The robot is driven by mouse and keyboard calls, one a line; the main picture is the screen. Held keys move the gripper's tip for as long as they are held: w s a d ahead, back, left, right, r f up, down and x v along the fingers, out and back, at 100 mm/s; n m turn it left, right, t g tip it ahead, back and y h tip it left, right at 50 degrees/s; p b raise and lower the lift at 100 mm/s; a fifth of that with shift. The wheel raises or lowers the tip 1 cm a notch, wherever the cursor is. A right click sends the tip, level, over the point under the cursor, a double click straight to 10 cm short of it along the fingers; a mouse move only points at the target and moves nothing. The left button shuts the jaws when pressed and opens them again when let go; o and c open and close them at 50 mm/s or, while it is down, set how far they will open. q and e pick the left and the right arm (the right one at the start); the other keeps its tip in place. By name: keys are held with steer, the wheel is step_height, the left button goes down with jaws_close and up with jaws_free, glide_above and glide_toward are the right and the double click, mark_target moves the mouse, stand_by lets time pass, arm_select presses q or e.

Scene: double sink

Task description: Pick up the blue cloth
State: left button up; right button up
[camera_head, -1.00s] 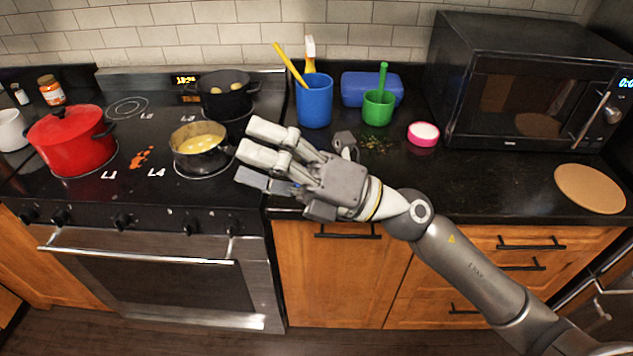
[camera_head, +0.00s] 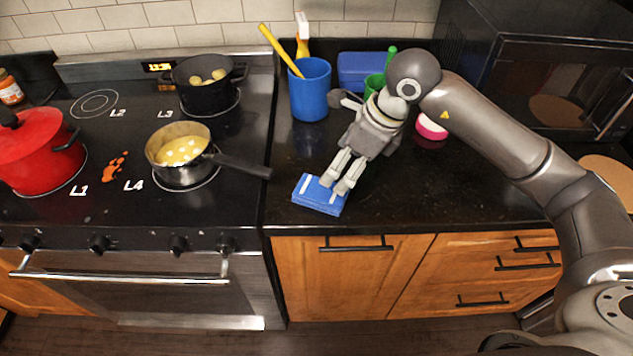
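The blue cloth (camera_head: 314,201) lies folded on the black counter, near its front edge and just right of the stove. My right gripper (camera_head: 341,188) points down at the cloth from the right, its pale fingertips over or on the cloth's right part. The fingers overlap the cloth in the picture, and I cannot tell whether they grip it. Some of the cloth is hidden behind them. My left gripper is not in view.
A blue cup (camera_head: 310,92) with utensils stands behind, beside a blue box (camera_head: 362,70). A pink-rimmed container (camera_head: 431,128) sits behind my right arm. A saucepan (camera_head: 180,165) stands on the stove, its handle reaching toward the counter. The microwave (camera_head: 545,65) is at right.

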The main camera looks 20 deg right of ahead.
mark_target(322, 190)
steer(key=f, duration=0.1)
steer(key=a+f, duration=0.1)
steer(key=f, duration=0.1)
steer(key=shift+a+f+p, duration=0.1)
steer(key=shift+a+p, duration=0.1)
steer(key=shift+p, duration=0.1)
steer(key=shift+w+a+f, duration=0.1)
steer(key=shift+w+f, duration=0.1)
steer(key=shift+f, duration=0.05)
steer(key=shift+w+a+f+p, duration=0.15)
steer(key=shift+f+p, duration=0.1)
steer(key=shift+p, duration=0.05)
steer(key=p+x, duration=0.1)
steer(key=x, duration=0.3)
steer(key=shift+a+f+p, duration=0.1)
steer(key=shift+a+p, duration=0.15)
steer(key=shift+p, duration=0.1)
steer(key=shift+f, duration=0.2)
steer(key=shift+c, duration=1)
steer(key=c, duration=1)
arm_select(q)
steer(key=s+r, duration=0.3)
